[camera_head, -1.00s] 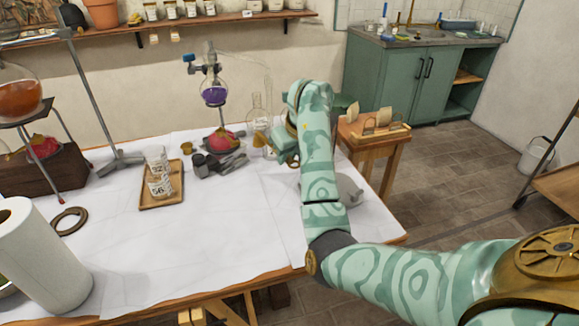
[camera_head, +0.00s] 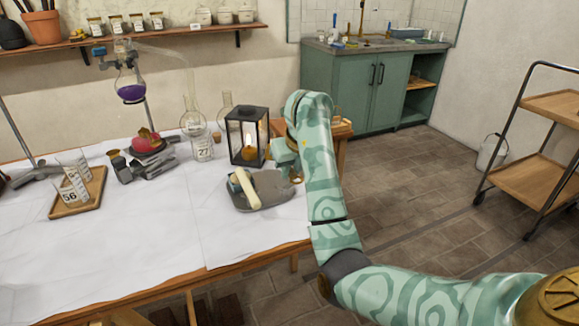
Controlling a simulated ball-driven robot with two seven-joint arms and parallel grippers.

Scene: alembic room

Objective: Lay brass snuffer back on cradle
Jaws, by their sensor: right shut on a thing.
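My right gripper (camera_head: 285,160) is beyond the forearm, at the right end of the white-covered table, just right of the black lantern (camera_head: 233,148). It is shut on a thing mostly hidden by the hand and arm. A small brass part (camera_head: 296,177) shows just below the gripper, likely the brass snuffer; its full shape is hidden. The cradle is not clearly visible; my arm covers most of the small wooden side table (camera_head: 341,130) behind. My left gripper is out of view.
The lantern holds a lit candle (camera_head: 249,151). A glass flask (camera_head: 202,149) stands left of the lantern.

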